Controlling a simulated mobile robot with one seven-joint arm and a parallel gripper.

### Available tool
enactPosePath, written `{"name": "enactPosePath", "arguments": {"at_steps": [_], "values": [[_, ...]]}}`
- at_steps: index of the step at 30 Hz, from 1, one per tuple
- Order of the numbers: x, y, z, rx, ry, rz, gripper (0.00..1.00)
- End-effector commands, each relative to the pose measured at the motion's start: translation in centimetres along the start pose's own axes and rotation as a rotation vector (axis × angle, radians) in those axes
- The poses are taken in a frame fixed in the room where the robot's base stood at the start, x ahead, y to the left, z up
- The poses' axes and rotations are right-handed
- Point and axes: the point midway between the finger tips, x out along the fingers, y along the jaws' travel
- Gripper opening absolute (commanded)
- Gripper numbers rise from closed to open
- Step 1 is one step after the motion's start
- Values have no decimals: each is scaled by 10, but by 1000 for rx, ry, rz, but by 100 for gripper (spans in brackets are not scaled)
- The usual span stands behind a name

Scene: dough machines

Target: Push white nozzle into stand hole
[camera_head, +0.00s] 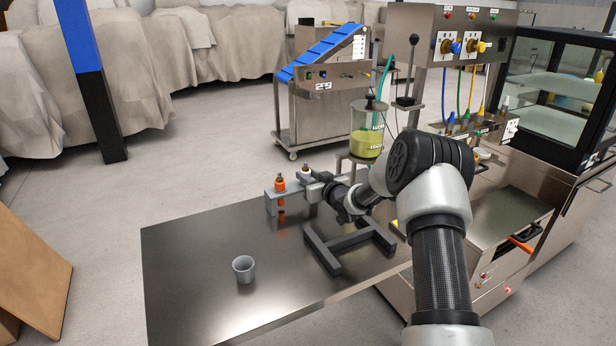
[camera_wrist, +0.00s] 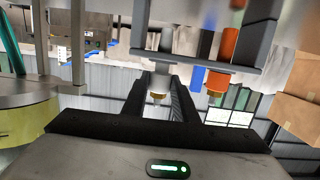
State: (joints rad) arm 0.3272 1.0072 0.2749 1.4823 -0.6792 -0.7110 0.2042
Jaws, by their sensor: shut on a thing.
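The white nozzle (camera_head: 306,174) stands upright at the grey stand's upper bar, with its metal tip up. It also shows in the wrist view (camera_wrist: 158,84), between the dark fingers. My gripper (camera_head: 314,183) is shut on it, reaching in from the right. In the wrist view my gripper (camera_wrist: 160,98) has its fingers on both sides of the nozzle, close to the bar (camera_wrist: 200,66). The stand (camera_head: 321,254) rests on the steel table. The hole is hidden, so I cannot tell how deep the nozzle sits. An orange nozzle (camera_head: 280,186) sits in the bar to the left.
A small grey cup (camera_head: 243,269) stands on the steel table (camera_head: 190,270), whose left part is otherwise clear. A clear tank of yellow-green liquid (camera_head: 367,132) is behind the arm. The machine with colored hoses (camera_head: 450,50) stands to the right.

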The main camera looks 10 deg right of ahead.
Motion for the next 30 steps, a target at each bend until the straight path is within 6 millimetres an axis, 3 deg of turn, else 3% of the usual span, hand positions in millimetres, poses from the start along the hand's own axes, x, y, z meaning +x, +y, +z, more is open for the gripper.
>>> {"name": "enactPosePath", "arguments": {"at_steps": [30], "values": [[3,0,13,0,1,0,0]]}}
